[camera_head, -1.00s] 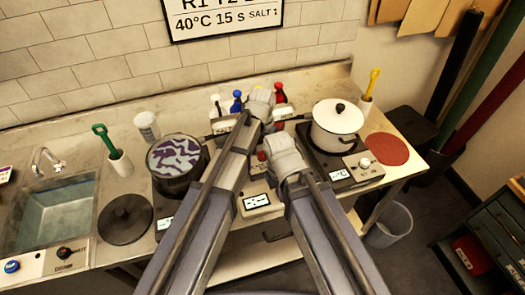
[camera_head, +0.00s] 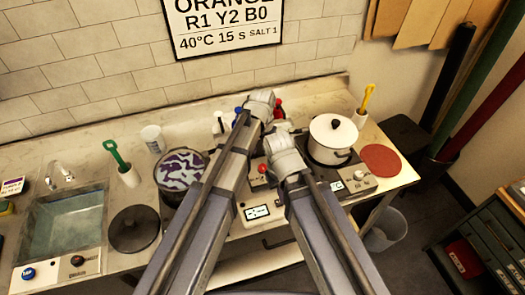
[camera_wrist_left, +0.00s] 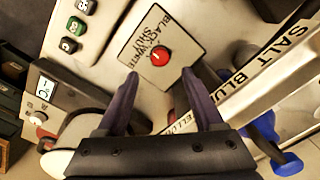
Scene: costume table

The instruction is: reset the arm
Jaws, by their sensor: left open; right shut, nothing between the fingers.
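My left gripper (camera_head: 262,103) is over the back middle of the counter, in front of the small bottles. In the left wrist view its two dark fingers (camera_wrist_left: 163,85) are apart with nothing held between them. Beyond them is a labelled plate with a red button (camera_wrist_left: 159,56); I cannot tell the distance. My right gripper (camera_head: 280,142) is lower and nearer, left of the white pot. It is shut and empty; its fingertips are mostly hidden by the wrist.
A white lidded pot (camera_head: 333,138) stands on the right burner, a dark pot with purple-patterned contents (camera_head: 181,168) on the left. A dark lid (camera_head: 133,229), a sink (camera_head: 70,225) and a red round mat (camera_head: 381,160) are on the counter. A blue bottle (camera_wrist_left: 262,138) is close to the left gripper.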

